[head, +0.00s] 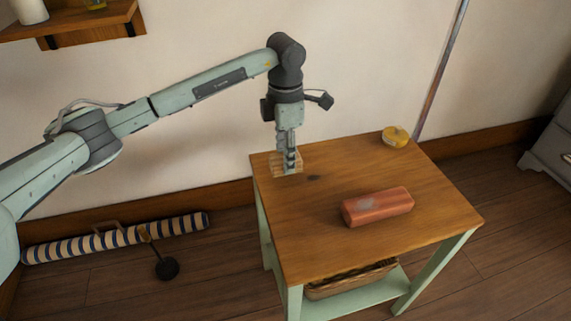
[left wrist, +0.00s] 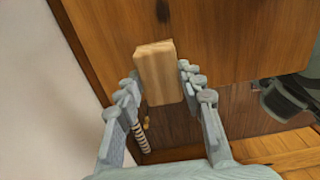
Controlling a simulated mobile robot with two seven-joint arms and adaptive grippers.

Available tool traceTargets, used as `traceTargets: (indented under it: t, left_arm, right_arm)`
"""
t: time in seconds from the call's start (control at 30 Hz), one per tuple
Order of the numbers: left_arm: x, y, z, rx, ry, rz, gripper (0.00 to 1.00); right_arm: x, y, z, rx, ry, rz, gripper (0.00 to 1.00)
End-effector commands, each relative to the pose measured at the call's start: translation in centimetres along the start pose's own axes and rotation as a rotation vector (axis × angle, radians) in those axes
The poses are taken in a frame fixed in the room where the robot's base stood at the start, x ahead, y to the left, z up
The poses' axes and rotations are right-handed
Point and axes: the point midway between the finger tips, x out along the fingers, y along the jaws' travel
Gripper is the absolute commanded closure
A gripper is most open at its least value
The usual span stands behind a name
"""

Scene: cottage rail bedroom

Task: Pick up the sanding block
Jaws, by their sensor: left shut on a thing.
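A light wooden block, which I take to be the sanding block (head: 277,166), is at the back left corner of the small table (head: 330,255). My left gripper (head: 290,160) points straight down and is shut on this block, partly hiding it in the head view. In the left wrist view the block (left wrist: 160,72) lies between the two fingers of my left gripper (left wrist: 164,84), its grain running lengthwise. I cannot tell whether it touches the tabletop or is just above it. My right gripper is out of view.
A reddish brick-like block (head: 378,206) lies at the table's middle right. A basket (head: 350,280) is on the lower shelf. A striped roll (head: 115,238) and a dark-based object (head: 167,268) are on the floor.

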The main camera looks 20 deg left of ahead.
Motion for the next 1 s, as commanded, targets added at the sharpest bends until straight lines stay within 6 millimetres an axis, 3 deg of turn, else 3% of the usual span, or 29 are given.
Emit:
traceTargets:
  t: [0.3,0.5,0.7,1.0]
  left_arm:
    - [-4.5,-1.9,-6.4,-0.001,0.000,0.003,0.91]
    - [-6.6,-3.0,-9.6,-0.001,-0.001,0.002,0.91]
    - [-7.5,-3.5,-11.0,-0.001,0.000,0.000,0.91]
    - [-7.6,-3.6,-11.1,0.000,-0.001,0.000,0.91]
  right_arm:
    - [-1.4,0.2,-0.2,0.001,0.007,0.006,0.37]
    - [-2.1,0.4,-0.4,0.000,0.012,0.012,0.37]
    - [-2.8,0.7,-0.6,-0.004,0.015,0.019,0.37]
    - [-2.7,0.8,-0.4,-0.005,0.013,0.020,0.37]
